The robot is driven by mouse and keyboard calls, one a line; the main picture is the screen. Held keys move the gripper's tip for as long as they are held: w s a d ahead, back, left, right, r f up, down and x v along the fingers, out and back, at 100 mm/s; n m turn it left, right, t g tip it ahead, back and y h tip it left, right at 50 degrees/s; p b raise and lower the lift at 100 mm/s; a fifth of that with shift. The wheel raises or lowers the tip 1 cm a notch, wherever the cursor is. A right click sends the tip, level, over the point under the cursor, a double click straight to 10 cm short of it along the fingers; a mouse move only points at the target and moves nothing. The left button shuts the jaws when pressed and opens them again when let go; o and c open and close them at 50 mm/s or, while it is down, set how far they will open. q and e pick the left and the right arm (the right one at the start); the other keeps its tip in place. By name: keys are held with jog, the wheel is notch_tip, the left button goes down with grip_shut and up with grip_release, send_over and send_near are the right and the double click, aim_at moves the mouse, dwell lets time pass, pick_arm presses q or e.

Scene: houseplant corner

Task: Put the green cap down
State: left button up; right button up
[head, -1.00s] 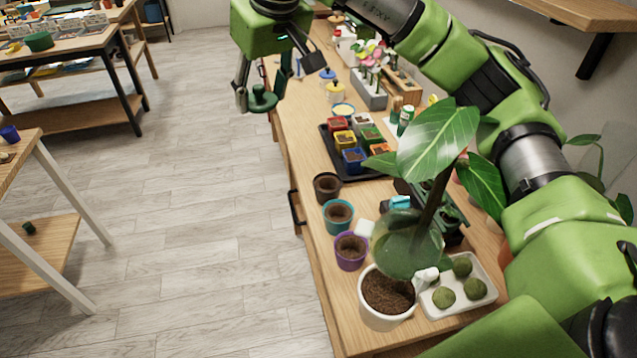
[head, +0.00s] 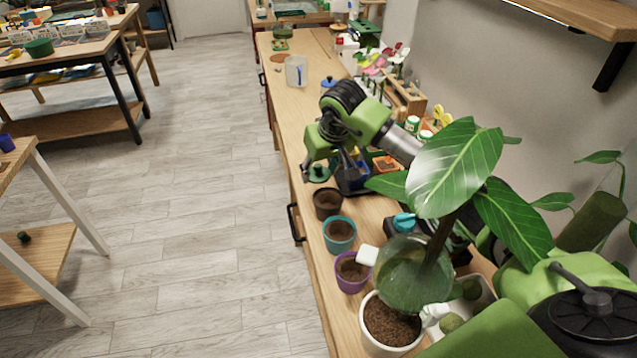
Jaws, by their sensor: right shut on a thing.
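The green cap (head: 319,174) is a small dark green disc with a knob. My right gripper (head: 330,165) is shut on it. The cap is over the left edge of the wooden table (head: 285,105), beside the tray of coloured pots and above the brown pot (head: 327,202). I cannot tell how high it is above the table. My left gripper is not in view.
A teal pot (head: 340,234), a purple pot (head: 351,272) and a white pot (head: 386,322) line the near left edge. Bare table shows near a clear container (head: 296,70).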

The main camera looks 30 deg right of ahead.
aim_at(321, 181)
jog(key=shift+f+p, duration=0.4)
jog(key=shift+f, duration=2)
jog(key=shift+f, duration=0.15)
jog(key=o, duration=0.5)
